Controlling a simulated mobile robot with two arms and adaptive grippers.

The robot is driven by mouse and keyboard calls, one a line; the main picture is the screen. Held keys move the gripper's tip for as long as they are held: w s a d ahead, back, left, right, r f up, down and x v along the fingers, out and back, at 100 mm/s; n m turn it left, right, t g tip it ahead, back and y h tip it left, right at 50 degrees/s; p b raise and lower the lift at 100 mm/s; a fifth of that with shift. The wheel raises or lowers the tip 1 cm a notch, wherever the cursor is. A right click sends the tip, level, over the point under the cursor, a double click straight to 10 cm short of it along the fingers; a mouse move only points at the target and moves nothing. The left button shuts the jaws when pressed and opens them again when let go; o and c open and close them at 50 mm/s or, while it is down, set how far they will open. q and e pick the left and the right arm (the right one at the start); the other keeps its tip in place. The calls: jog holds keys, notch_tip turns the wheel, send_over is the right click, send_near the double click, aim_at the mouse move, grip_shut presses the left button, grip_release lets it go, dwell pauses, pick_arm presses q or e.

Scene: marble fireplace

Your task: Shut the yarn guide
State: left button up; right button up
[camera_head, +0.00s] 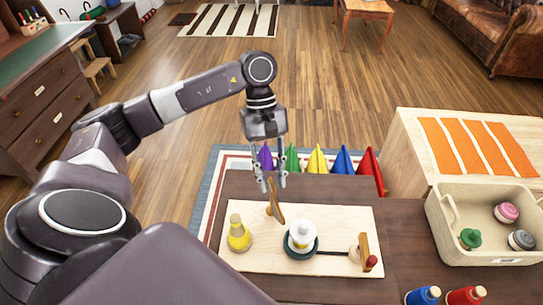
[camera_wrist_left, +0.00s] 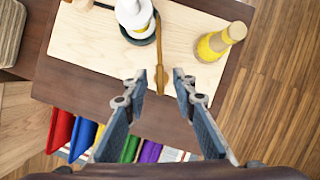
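The yarn guide seems to be the thin upright wooden piece (camera_head: 275,207) at the back edge of a pale wooden board (camera_head: 345,220). In the left wrist view this piece (camera_wrist_left: 160,66) is seen nearly from above, as a narrow strip. My left gripper (camera_head: 273,186) points down over it with the fingers apart. In the left wrist view the open fingertips (camera_wrist_left: 159,82) lie on either side of the strip, with a gap to each. I cannot tell whether either finger touches it. My right gripper is not in view.
The board also holds a yellow cone spool (camera_head: 239,234), a white bobbin (camera_head: 301,235) on a dark green dish, and a wooden post (camera_head: 365,250) with a red knob. A beige bin (camera_head: 480,253) stands at the right.

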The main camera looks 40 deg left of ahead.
pick_arm(q)
jog(key=v, duration=1.2)
